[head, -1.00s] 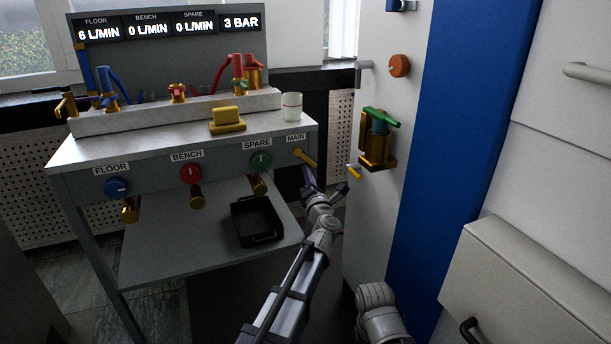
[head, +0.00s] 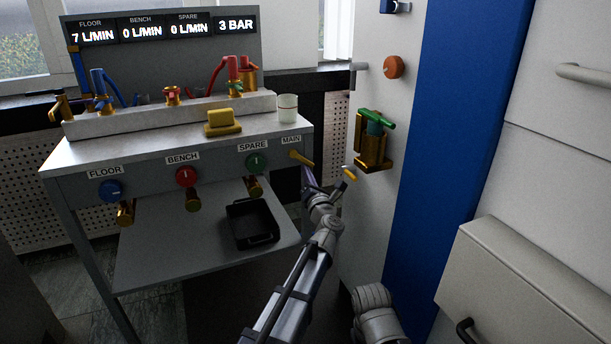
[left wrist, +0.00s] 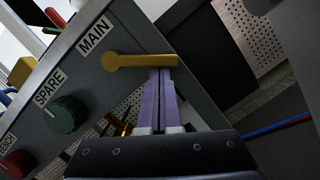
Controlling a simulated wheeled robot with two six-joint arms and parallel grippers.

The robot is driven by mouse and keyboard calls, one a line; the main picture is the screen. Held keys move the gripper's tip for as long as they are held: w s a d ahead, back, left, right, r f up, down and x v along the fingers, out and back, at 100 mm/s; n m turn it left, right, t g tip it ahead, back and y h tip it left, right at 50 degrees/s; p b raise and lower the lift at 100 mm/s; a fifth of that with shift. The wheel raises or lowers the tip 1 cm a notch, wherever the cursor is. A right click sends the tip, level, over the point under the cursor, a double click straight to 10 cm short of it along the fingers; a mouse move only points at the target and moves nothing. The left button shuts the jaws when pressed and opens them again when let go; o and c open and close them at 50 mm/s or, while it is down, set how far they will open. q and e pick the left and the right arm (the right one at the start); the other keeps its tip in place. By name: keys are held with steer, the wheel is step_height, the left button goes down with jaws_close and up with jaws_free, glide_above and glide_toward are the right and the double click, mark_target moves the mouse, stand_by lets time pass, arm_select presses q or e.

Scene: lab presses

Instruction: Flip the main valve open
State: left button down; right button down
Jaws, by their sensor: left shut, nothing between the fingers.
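The main valve (head: 301,158) has a brass-yellow lever on the bench's front panel, under the MAIN label (head: 291,140). In the head view the lever slants down to the right. In the left wrist view the lever (left wrist: 140,61) reaches right from its round pivot. My left gripper (head: 307,171) is shut and empty, its purple fingers just below the lever's free end. In the left wrist view the fingertips (left wrist: 160,72) meet the lever's lower edge; I cannot tell whether they press on it. My right gripper is not in view.
Green SPARE (head: 256,161), red BENCH (head: 186,176) and blue FLOOR (head: 110,190) knobs line the panel. A black tray (head: 237,212) sits on the lower shelf. A wall panel with a green-handled brass valve (head: 376,118) stands close on the right.

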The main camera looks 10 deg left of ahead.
arm_select(q)
steer(key=n, duration=0.1)
steer(key=d+r+n, duration=0.1)
steer(key=shift+w+n+y, duration=0.4)
steer(key=n, duration=0.1)
steer(key=r+n+y+p, duration=0.1)
steer(key=n, duration=0.1)
steer(key=d+n, duration=0.1)
steer(key=n, duration=0.1)
steer(key=shift+w+d+r+g+y+p, duration=0.1)
steer(key=shift+w+r+g+y+p, duration=0.2)
steer(key=shift+w+g+y+p, duration=0.1)
steer(key=shift+s, duration=0.1)
steer(key=shift+f, duration=0.2)
steer(key=shift+f+b, duration=0.5)
steer(key=shift+b, duration=0.3)
steer(key=b, duration=0.5)
glide_toward(310, 157)
steer(key=s+f, duration=0.1)
steer(key=f, duration=0.1)
steer(key=s+d+f, duration=0.1)
steer(key=s+f, duration=0.1)
steer(key=shift+s+d+f, duration=0.25)
steer(key=shift+s, duration=0.1)
